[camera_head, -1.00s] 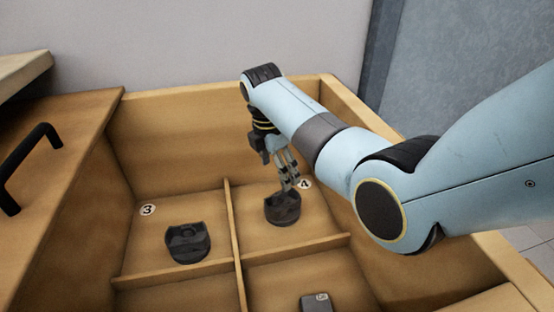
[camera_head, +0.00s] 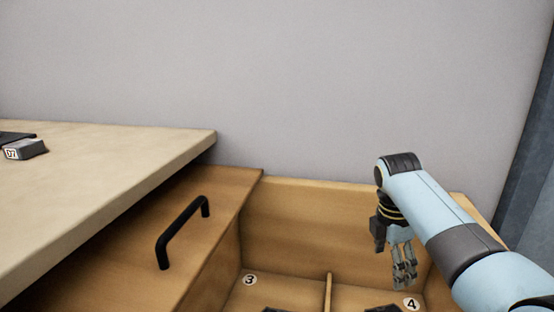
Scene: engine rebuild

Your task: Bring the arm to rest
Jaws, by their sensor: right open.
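My right arm comes in from the lower right in the head view. Its gripper (camera_head: 404,276) points down over the compartment marked 4 of the wooden drawer (camera_head: 320,215). The gripper is open and nothing shows between its fingers. Just below it, the top of a dark part (camera_head: 382,309) shows at the bottom edge of the picture, apart from the fingers. Another dark part (camera_head: 295,310) barely shows in the compartment marked 3. My left gripper is not in view.
The drawer's wooden front (camera_head: 190,225) with a black handle (camera_head: 183,232) lies left of the compartments. A thin divider (camera_head: 328,292) separates compartments 3 and 4. A pale tabletop (camera_head: 100,175) at left holds a grey block labelled 07 (camera_head: 25,149). A grey wall stands behind.

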